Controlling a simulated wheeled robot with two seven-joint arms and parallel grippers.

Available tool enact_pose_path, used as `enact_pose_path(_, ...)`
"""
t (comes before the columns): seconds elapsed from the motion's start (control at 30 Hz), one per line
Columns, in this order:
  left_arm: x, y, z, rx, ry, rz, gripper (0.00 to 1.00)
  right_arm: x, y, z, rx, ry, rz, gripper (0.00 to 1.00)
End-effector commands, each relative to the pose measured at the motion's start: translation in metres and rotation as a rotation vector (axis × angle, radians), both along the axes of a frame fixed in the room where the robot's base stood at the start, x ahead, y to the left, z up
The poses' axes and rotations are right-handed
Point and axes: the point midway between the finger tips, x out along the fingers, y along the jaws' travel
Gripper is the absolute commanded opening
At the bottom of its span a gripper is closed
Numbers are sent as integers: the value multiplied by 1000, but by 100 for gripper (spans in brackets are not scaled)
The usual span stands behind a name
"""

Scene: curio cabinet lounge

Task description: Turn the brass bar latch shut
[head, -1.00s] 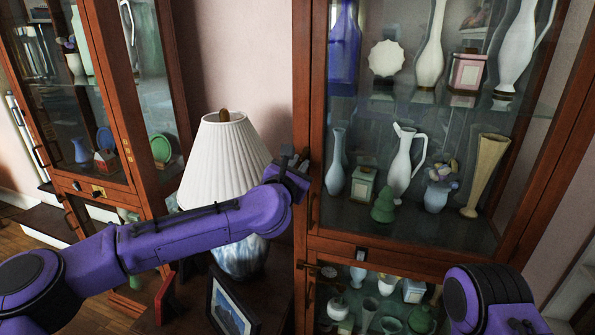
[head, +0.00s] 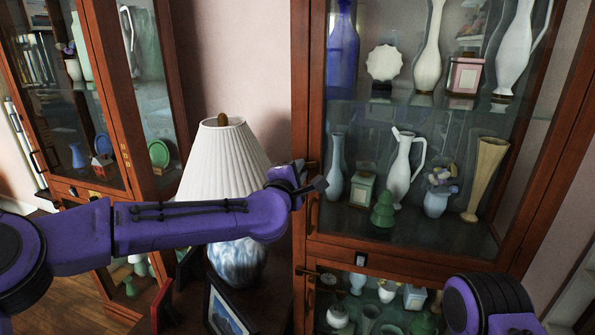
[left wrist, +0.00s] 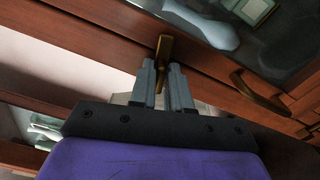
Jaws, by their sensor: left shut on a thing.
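The brass bar latch (left wrist: 165,48) is on the reddish wood frame of the glass-door cabinet (head: 303,90). In the left wrist view it points down between my fingers, at an angle to the wood strips. My left gripper (head: 316,186) is at the left edge of the cabinet door, level with the lower glass shelf. In the left wrist view my left gripper (left wrist: 164,70) is shut on the end of the latch, one finger on each side. The latch's gripped end is partly hidden by the fingers. My right arm shows at the lower right, its gripper out of view.
A curved brass door pull (left wrist: 258,94) is close to the right of my left fingers. A white pleated lamp (head: 222,165) stands left of the cabinet, close behind my left forearm. A framed picture (head: 228,312) stands below it. Vases stand behind the glass.

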Motion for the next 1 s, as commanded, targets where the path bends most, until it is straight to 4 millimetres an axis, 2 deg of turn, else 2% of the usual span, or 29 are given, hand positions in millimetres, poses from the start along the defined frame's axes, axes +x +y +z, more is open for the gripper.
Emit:
enact_pose_path(0.4,0,0,0,221,-74,0,0,0,0,2,0,0,0,0)
enact_pose_path(1.0,0,0,-1,272,-89,-1,0,0,0,3,0,0,0,0)
